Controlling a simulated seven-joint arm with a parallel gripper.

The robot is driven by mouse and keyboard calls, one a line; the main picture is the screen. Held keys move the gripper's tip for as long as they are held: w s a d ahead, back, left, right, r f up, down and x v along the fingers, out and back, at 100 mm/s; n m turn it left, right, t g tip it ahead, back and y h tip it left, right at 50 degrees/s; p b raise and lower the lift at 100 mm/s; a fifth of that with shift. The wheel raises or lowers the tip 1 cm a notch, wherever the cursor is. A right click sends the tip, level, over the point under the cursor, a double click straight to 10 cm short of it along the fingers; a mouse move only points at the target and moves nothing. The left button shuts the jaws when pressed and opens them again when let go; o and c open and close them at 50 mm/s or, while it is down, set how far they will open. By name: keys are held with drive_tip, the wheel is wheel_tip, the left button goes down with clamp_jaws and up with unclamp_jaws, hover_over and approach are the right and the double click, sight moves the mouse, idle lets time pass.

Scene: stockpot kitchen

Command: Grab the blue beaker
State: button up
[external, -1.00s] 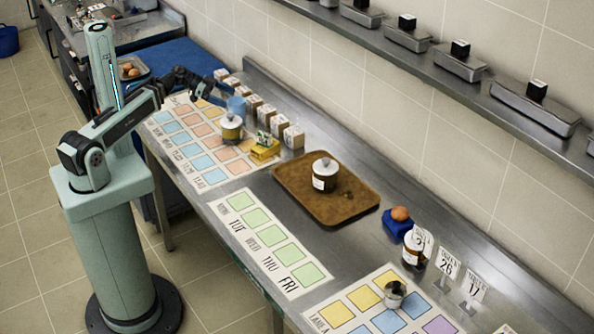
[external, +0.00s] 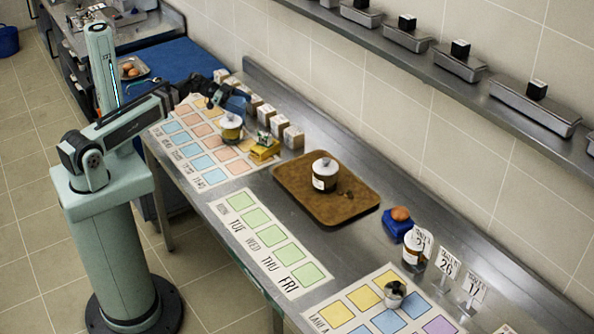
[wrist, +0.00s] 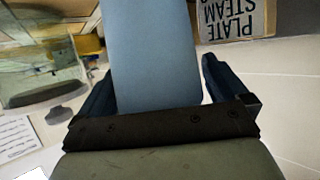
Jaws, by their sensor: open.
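The blue beaker (wrist: 155,50) fills the upper middle of the wrist view as a plain blue shape. My gripper (wrist: 158,72) is open, with one dark finger on each side of the beaker. A gap shows at the right finger; at the left finger I cannot tell whether it touches. In the external view my gripper (external: 230,98) is over the far left part of the counter, at the beaker's place, and mostly hides it.
A white-lidded jar (external: 231,127) and a yellow block (external: 264,151) stand close by on the chart. Several labelled wooden blocks (external: 293,137) line the wall side. A brown tray (external: 293,200) lies to the right.

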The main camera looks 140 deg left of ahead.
drive_tip(key=shift+c, duration=0.2)
drive_tip(key=c, duration=0.9)
